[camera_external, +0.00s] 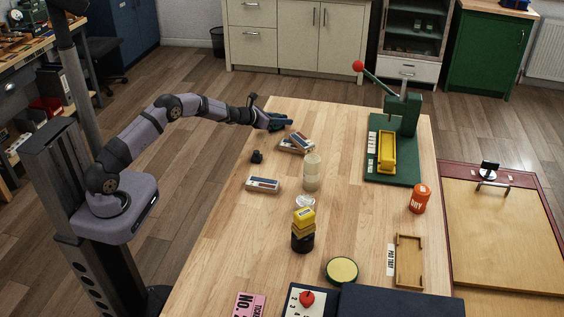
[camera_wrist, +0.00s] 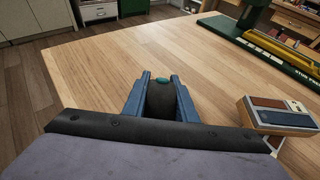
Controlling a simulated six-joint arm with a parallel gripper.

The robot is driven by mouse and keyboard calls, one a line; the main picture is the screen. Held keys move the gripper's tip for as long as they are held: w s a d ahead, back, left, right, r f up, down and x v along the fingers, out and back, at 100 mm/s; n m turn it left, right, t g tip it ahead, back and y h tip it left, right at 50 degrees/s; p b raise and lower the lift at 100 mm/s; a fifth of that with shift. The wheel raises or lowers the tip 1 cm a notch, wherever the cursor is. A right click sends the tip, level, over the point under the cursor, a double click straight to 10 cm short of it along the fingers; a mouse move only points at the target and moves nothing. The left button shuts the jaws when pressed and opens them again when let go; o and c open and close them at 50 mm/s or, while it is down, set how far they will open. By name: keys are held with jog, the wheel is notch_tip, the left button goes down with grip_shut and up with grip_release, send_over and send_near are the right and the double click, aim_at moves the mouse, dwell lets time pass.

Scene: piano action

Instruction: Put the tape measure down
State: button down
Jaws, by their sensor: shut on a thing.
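My gripper (camera_external: 279,121) is at the far left part of the wooden table, near its back edge. In the wrist view its two blue fingers (camera_wrist: 161,88) are shut on a dark rounded thing with a teal patch, which I take to be the tape measure (camera_wrist: 160,101). Much of it is hidden by the fingers and the wrist. In the external view the held thing cannot be told apart from the fingers. I cannot tell whether it touches the table.
Striped blocks (camera_external: 297,143) lie just in front of my gripper; one shows at right in the wrist view (camera_wrist: 279,116). A small black thing (camera_external: 257,156), a pale cylinder stack (camera_external: 312,172) and a green press (camera_external: 402,115) stand on the table (camera_external: 349,205). Tabletop beyond the fingers is bare.

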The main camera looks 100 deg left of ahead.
jog(key=shift+f+b, duration=0.1)
jog(key=shift+b, duration=0.2)
jog(key=c, duration=1.4)
grip_release()
jog(key=shift+c, duration=0.2)
jog(key=shift+p, duration=0.3)
jog(key=shift+b+v, duration=1.7)
jog(key=shift+v, duration=4.4)
